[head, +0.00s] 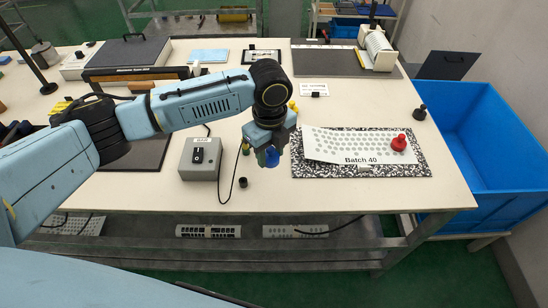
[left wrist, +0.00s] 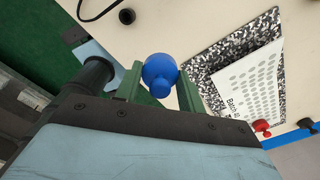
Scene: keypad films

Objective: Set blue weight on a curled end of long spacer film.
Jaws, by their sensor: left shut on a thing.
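My left gripper (head: 267,158) is shut on the blue weight (head: 270,157) and holds it above the table, to the left of the film. In the left wrist view the blue weight (left wrist: 160,73) sits between the green fingers. The long spacer film (head: 345,146) is a white perforated sheet marked "Batch 40", lying on a black-and-white speckled mat (head: 300,168). Its left end looks raised from the mat. A red weight (head: 398,143) stands on the film's right end; it also shows in the left wrist view (left wrist: 262,127). My right gripper is not in view.
A black weight (head: 420,112) stands right of the mat. A grey switch box (head: 200,158) with a cable and a small black cap (head: 243,182) lie left of it. A blue bin (head: 490,130) stands beyond the table's right edge.

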